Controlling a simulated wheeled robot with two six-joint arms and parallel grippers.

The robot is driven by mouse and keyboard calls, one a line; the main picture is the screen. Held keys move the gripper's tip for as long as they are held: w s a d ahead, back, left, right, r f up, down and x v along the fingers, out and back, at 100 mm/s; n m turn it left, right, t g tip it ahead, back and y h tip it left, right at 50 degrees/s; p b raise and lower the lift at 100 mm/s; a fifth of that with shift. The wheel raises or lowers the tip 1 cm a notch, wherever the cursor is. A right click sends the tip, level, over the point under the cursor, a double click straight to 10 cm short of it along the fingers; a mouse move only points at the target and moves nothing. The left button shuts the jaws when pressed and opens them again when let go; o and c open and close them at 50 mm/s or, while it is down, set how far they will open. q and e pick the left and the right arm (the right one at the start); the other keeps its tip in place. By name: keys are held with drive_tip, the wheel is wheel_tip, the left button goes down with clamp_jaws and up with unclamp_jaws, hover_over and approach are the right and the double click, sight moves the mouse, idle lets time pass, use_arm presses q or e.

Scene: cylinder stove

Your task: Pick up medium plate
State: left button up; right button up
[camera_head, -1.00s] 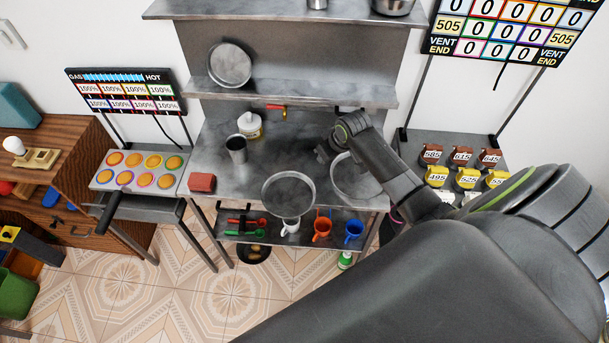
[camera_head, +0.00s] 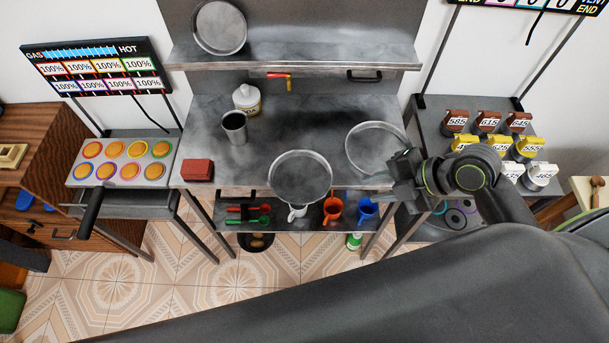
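Three round grey metal plates show. One (camera_head: 300,178) lies at the front middle of the steel table (camera_head: 290,125), its near rim over the front edge. One (camera_head: 375,146) lies to its right, near the table's right end. One (camera_head: 220,27) leans upright on the shelf above. I cannot tell for sure which is the medium one. My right gripper (camera_head: 399,180) is at the right, front side of the right plate and overlaps its rim in the picture. I cannot tell whether it touches the plate or how far its fingers are apart. My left gripper is not in view.
A metal cup (camera_head: 234,128), a white jar (camera_head: 247,100) and a red block (camera_head: 197,170) stand on the table's left half. Mugs, one an orange mug (camera_head: 333,209), sit on the shelf below. Weight-like numbered pots, one brown pot (camera_head: 456,121), stand at the right. The table's back middle is clear.

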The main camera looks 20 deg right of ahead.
drive_tip(key=f, duration=0.1)
drive_tip(key=p, duration=0.2)
approach(320, 197)
wheel_tip(320, 197, down, 2)
drive_tip(key=a, duration=0.2)
drive_tip(key=shift+w+a+f, duration=0.45)
drive_tip(key=shift+w+f, duration=0.2)
drive_tip(key=shift+w, duration=0.05)
drive_tip(key=shift+d+p+x, duration=0.25)
drive_tip(key=shift+p+x, duration=0.45)
drive_tip(key=shift+x, duration=1.3)
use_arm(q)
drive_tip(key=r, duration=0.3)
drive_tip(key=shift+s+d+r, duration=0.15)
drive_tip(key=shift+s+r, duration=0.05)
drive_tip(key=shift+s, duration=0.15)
use_arm(e)
drive_tip(key=shift+w+f, duration=0.1)
clamp_jaws()
